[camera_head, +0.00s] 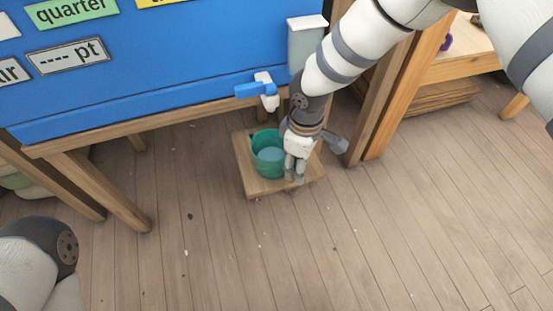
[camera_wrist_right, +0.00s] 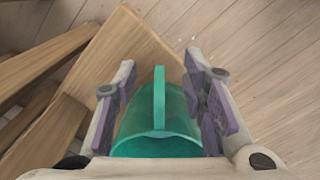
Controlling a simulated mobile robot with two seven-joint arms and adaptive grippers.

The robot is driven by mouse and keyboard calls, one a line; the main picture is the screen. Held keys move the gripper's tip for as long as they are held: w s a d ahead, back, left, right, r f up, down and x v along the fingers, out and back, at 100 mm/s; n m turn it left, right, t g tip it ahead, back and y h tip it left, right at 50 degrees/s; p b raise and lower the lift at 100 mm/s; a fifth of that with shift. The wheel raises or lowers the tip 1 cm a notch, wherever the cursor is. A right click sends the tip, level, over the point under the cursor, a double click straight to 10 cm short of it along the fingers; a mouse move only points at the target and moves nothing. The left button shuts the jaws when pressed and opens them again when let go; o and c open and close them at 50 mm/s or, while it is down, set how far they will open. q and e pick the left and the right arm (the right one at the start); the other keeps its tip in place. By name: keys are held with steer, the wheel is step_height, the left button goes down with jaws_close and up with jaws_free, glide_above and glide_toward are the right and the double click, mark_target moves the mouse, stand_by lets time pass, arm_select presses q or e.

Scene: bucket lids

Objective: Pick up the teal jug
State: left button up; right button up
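The teal jug (camera_head: 268,155) stands upright on a low wooden stand (camera_head: 252,183) below the blue board. Its open top faces up, and something pale blue shows inside. My right gripper (camera_head: 295,172) points down at the jug's right side and hides part of it. In the right wrist view, the jug's upright handle (camera_wrist_right: 159,98) stands between the two fingers of my right gripper (camera_wrist_right: 166,92). The fingers are spread, with a gap on each side of the handle. My left gripper is out of view; only part of my left arm shows at the lower left.
Wooden legs (camera_head: 385,100) stand right of my right arm, and another leg (camera_head: 105,190) stands at left.

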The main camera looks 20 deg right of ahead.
step_height(320, 180, down, 2)
steer(key=shift+f, duration=0.1)
jaws_close()
steer(key=shift+d, duration=0.1)
